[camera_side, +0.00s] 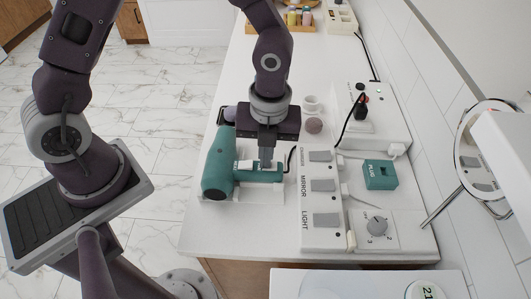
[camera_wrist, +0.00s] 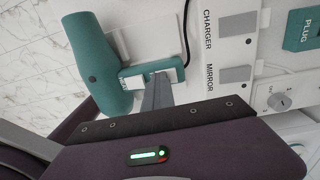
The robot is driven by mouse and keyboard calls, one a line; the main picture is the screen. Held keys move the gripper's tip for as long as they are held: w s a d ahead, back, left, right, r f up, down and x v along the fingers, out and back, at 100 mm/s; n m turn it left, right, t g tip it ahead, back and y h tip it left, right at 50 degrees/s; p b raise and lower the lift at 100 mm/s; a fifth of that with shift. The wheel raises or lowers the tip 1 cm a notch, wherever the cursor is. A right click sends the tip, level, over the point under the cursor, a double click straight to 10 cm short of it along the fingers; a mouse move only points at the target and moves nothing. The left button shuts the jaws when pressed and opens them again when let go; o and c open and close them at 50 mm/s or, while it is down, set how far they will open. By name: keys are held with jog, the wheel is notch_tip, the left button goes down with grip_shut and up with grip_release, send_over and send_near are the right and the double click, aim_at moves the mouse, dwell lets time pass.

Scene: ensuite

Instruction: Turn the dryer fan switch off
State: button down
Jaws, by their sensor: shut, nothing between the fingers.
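The teal hair dryer (camera_side: 217,163) lies on a white stand on the counter, its handle (camera_side: 268,176) pointing right. In the wrist view its barrel (camera_wrist: 95,60) is at upper left. White switch parts (camera_wrist: 136,81) show on the handle, also in the side view (camera_side: 245,165). My gripper (camera_side: 266,162) is shut and empty, pointing down at the handle. In the wrist view its fingertips (camera_wrist: 158,78) are over the white switch area and hide part of it. I cannot tell whether they touch, or which way the switch is set.
Right of the dryer is a panel (camera_side: 323,240) with grey CHARGER, MIRROR and LIGHT switches. Beyond it are a teal PLUG block (camera_side: 380,175), a dial (camera_side: 376,226) and a round mirror (camera_side: 484,150). A black cord runs near the handle end. The counter behind is mostly clear.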

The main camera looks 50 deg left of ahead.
jog(key=shift+s+a+f, duration=0.15)
jog(key=shift+f, duration=0.1)
jog(key=shift+w+d+r, duration=0.15)
jog(key=shift+w+d, duration=0.4)
jog(key=shift+w, duration=0.05)
jog(key=shift+r, duration=0.15)
notch_tip(320, 180, up, 14)
jog(key=s+a, duration=0.2)
